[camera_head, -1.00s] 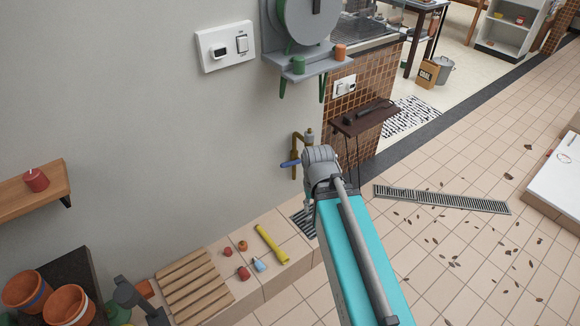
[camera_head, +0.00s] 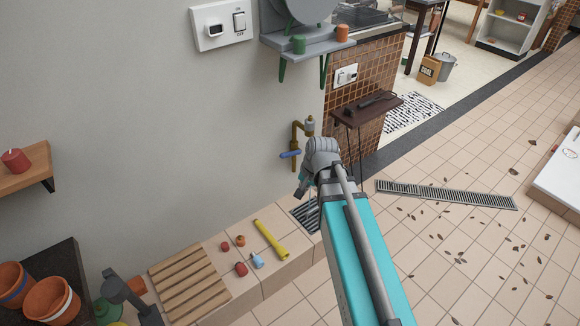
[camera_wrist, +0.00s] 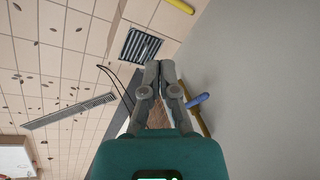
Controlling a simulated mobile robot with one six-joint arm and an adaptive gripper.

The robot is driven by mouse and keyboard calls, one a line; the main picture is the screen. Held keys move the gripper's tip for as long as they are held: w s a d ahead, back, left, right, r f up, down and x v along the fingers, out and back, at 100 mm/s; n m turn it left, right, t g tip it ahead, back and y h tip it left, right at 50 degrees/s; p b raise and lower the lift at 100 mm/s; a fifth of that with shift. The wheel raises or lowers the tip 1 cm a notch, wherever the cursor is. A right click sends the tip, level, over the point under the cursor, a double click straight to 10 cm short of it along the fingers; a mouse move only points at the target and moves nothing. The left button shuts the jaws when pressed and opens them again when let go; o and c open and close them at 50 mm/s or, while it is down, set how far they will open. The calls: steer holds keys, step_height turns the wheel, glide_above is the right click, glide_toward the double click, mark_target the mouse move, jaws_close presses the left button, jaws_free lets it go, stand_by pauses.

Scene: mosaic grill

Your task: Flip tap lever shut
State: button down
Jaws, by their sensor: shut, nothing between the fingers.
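The brass tap (camera_head: 296,134) stands out from the grey wall, with a blue lever (camera_head: 290,154) on it. In the wrist view the blue lever (camera_wrist: 198,101) is just right of my gripper's fingers, in front of the brass pipe (camera_wrist: 202,122). My gripper (camera_wrist: 160,66) is shut and empty, its fingertips together. In the head view my gripper (camera_head: 302,188) hangs below and slightly right of the lever, pointing down over the drain grate. It looks apart from the lever, though exact depth is unclear.
A drain grate (camera_head: 308,214) lies in the tiled ledge below the tap. A yellow tube (camera_head: 271,240) and a wooden slatted board (camera_head: 190,284) lie to the left. A brown shelf (camera_head: 366,109) and a grey shelf (camera_head: 312,40) stick out nearby. The floor at right is mostly open.

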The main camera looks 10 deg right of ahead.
steer(key=w+d+f+m+t+y+b, duration=0.1)
steer(key=w+f+m+t+b, duration=0.2)
steer(key=w+f+m+b, duration=0.3)
steer(key=w+d+f+m+t+y+b, duration=0.2)
steer(key=w+f+m+b, duration=0.4)
steer(key=w+m+b, duration=0.5)
steer(key=w+d+f+m+t+y+b, duration=0.2)
steer(key=w+f+m+t+b, duration=0.2)
steer(key=w+m+b, duration=0.5)
steer(key=shift+w+d+f+m+b, duration=0.2)
steer(key=shift+w+f+m+b, duration=0.1)
steer(key=shift+f+b, duration=0.65)
steer(key=shift+f, duration=0.1)
steer(key=b+x, duration=0.4)
steer(key=x, duration=0.6)
steer(key=shift+s+d+r+p, duration=0.1)
steer(key=shift+d+r+p, duration=0.1)
steer(key=shift+r+p, duration=0.5)
steer(key=shift+d+r+p, duration=0.25)
steer(key=shift+r+p, duration=0.4)
steer(key=shift+r, duration=0.05)
steer(key=shift+s+d+r+p, duration=0.1)
steer(key=shift+d+r+p, duration=0.1)
steer(key=shift+r+p, duration=0.5)
